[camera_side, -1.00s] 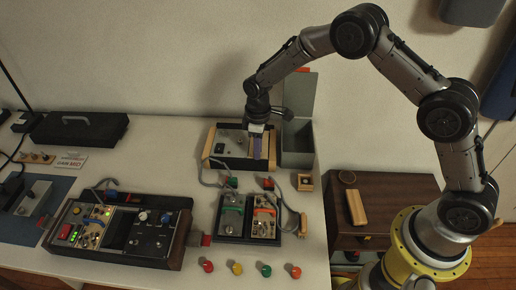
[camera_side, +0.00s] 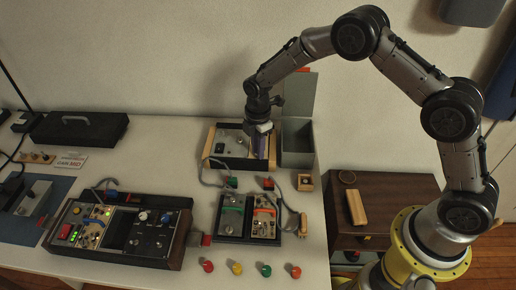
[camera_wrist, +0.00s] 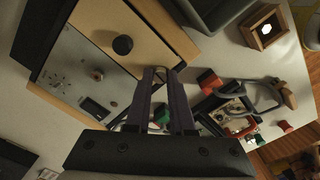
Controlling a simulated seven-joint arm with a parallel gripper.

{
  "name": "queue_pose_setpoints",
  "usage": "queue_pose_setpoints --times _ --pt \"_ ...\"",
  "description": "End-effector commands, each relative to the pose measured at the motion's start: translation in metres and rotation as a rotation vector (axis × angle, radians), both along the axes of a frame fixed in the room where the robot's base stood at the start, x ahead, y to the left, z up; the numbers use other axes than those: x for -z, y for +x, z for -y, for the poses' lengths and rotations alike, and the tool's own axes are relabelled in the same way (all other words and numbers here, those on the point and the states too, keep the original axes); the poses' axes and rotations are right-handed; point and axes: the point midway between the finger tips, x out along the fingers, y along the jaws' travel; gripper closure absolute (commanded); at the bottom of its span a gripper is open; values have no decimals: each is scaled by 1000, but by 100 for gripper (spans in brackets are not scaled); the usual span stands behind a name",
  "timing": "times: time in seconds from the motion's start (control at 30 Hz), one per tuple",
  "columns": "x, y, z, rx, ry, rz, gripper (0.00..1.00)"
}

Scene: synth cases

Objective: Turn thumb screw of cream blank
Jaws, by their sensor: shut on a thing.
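The cream blank (camera_wrist: 108,22) is a plain cream panel beside a silver panel in a wood-ended case (camera_side: 228,147) at the back of the table. A round black knob (camera_wrist: 122,45) stands on the blank, clear of my fingers. My gripper (camera_wrist: 162,72) points down at the case, its two purple fingers close together at the blank's near end. It is shut on the thumb screw, which the fingertips hide. In the side view my gripper (camera_side: 260,140) is over the right part of the case, covering part of the blank.
A grey open box (camera_side: 297,145) stands close on the right of the case. A small wooden box (camera_side: 305,182), a twin-panel unit (camera_side: 231,217) with cables and several coloured knobs are in front. A large console (camera_side: 120,235) is at left.

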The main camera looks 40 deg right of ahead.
Motion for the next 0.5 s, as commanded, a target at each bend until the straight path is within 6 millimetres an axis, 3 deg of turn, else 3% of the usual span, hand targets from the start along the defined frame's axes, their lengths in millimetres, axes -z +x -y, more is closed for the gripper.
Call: queue_pose_setpoints --times 0.5 --pt "0 0 0 -89 0 0 100"
